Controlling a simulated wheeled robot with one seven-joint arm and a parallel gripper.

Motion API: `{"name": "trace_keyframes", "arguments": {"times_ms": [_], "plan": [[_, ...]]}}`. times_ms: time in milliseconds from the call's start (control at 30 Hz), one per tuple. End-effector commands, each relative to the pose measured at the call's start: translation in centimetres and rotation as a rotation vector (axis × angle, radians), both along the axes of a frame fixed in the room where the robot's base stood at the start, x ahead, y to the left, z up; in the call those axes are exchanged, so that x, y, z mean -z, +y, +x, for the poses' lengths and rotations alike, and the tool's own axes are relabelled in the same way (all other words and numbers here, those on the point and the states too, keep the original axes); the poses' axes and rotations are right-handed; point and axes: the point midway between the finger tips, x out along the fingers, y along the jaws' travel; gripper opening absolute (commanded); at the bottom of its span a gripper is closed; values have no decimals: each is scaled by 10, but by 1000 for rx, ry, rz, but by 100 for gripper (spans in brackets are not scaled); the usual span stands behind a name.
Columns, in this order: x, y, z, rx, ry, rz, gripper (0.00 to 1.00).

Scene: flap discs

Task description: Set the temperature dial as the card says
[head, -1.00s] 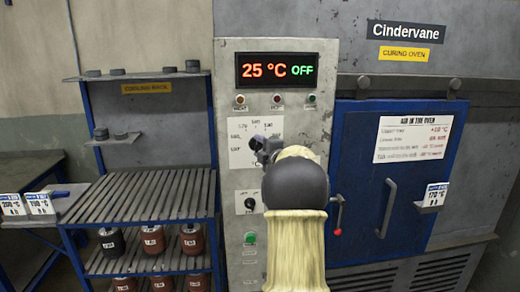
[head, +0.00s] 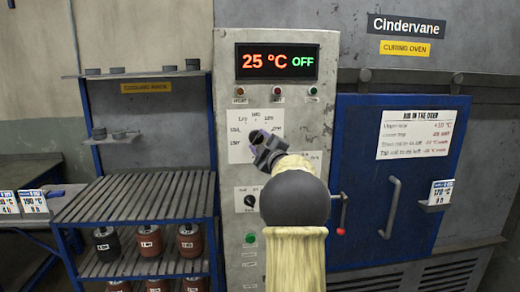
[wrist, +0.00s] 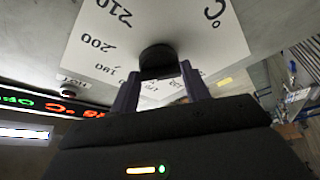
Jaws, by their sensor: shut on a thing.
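The temperature dial shows in the wrist view as a dark round knob (wrist: 158,62) on a white scale plate (wrist: 95,45). Figures 200 and 210 are readable there; the dial's pointer is not clear. My gripper (wrist: 160,82) is shut on the knob, a finger on each side. In the head view my gripper (head: 262,142) covers the dial in front of its scale plate (head: 238,148). A card (head: 440,192) in a holder on the blue oven door reads 170 °C, with a blurred line below, perhaps 8 h.
The display (head: 277,62) reads 25 °C OFF. A white notice (head: 422,134) on the oven door (head: 360,170) lists air temperatures, including +10 °C. A smaller dial (head: 249,201) and green button (head: 250,238) sit lower on the panel. A slatted rack (head: 135,198) stands left.

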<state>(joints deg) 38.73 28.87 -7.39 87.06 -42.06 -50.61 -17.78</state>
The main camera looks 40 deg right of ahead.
Motion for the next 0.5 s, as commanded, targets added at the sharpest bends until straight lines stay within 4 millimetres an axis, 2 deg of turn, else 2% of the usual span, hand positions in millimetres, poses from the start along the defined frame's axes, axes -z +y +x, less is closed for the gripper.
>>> {"name": "trace_keyframes", "arguments": {"times_ms": [500], "plan": [[3,0,1,1,-16,38,24]]}}
